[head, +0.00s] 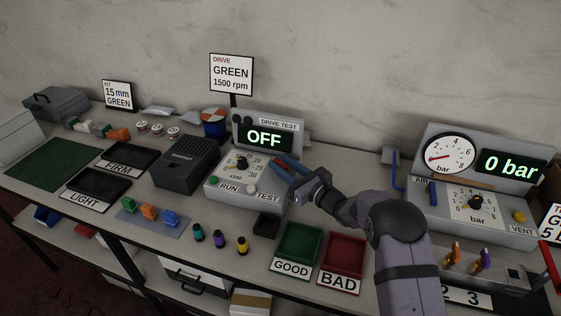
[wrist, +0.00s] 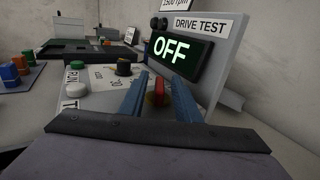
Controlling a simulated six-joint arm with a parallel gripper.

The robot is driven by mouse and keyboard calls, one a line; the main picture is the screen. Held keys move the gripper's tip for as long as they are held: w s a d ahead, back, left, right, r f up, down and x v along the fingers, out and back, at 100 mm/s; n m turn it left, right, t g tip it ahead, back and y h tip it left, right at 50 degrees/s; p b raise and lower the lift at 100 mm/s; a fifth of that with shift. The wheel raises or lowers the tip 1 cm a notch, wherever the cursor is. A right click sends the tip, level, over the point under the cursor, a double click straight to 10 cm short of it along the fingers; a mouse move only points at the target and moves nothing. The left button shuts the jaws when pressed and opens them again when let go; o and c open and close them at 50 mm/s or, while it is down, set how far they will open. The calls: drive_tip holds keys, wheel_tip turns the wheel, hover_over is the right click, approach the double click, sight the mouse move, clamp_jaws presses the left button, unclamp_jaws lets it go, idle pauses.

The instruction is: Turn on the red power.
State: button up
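The drive test box (head: 270,125) stands at the middle of the table, its display reading OFF. A red switch (wrist: 159,92) on its sloped panel shows in the wrist view, between my fingers. My gripper (head: 284,166) is at the right side of this panel in the head view. In the wrist view my gripper (wrist: 158,79) is open, with one blue finger on each side of the red switch. I cannot tell whether the fingers touch it. In the head view the fingers mostly hide the switch.
On the same panel are a dial (head: 242,162), a green RUN button (head: 221,181) and a white button (head: 251,189). A dark box (head: 185,162) stands to the left. The GOOD tray (head: 297,246) and BAD tray (head: 342,255) lie in front. An air gauge box (head: 465,187) stands right.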

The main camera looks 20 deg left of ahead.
drive_tip(key=shift+w+a, duration=0.25)
drive_tip(key=shift+a, duration=0.2)
clamp_jaws()
drive_tip(key=shift+t, duration=0.3)
drive_tip(key=m+t+h+b, duration=0.1)
drive_tip(key=b, duration=0.1)
drive_tip(key=shift+a+m+t+h+b, duration=0.1)
drive_tip(key=shift+m+t+h+b, duration=0.2)
drive_tip(key=shift+m+t+b, duration=0.1)
drive_tip(key=shift+m+t+h+b, duration=0.6)
drive_tip(key=shift+t+b, duration=0.1)
drive_tip(key=shift+b, duration=0.15)
drive_tip(key=shift+r, duration=0.1)
